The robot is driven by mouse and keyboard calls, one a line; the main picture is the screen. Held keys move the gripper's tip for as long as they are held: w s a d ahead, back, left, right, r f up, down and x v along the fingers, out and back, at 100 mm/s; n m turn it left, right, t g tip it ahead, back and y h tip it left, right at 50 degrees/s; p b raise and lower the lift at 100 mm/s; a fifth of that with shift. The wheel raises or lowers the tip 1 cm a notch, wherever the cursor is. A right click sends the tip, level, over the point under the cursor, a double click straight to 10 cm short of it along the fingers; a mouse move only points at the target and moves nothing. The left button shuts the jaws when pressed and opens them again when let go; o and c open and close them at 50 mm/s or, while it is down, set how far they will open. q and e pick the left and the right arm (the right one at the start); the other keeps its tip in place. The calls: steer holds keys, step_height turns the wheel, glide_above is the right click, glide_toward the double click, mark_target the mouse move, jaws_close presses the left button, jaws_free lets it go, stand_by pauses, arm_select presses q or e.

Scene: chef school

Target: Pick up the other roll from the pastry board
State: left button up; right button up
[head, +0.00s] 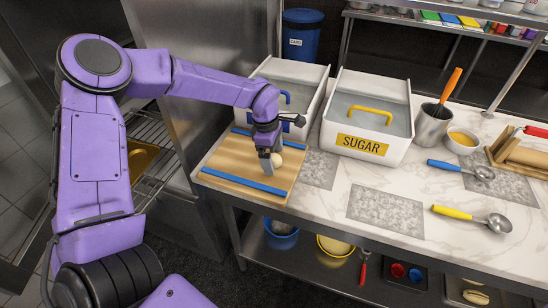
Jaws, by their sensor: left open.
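The pastry board (225,165) is a wooden board with blue strips along its front and back edges, at the left end of the marble counter. One pale round roll (276,160) shows on the board, partly hidden by my gripper. My left gripper (270,161) points down over the board, with its fingers right at the roll. The jaws are open; whether a finger touches the roll cannot be told. My right gripper is out of view.
A white sugar bin (350,146) with a yellow handle and another white bin (312,82) stand behind the board. A blue-handled scoop (484,173), a yellow-handled scoop (498,223) and a metal utensil pot (431,127) are to the right.

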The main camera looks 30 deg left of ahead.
arm_select(q)
steer(key=c, duration=1.1)
steer(key=shift+r, duration=0.1)
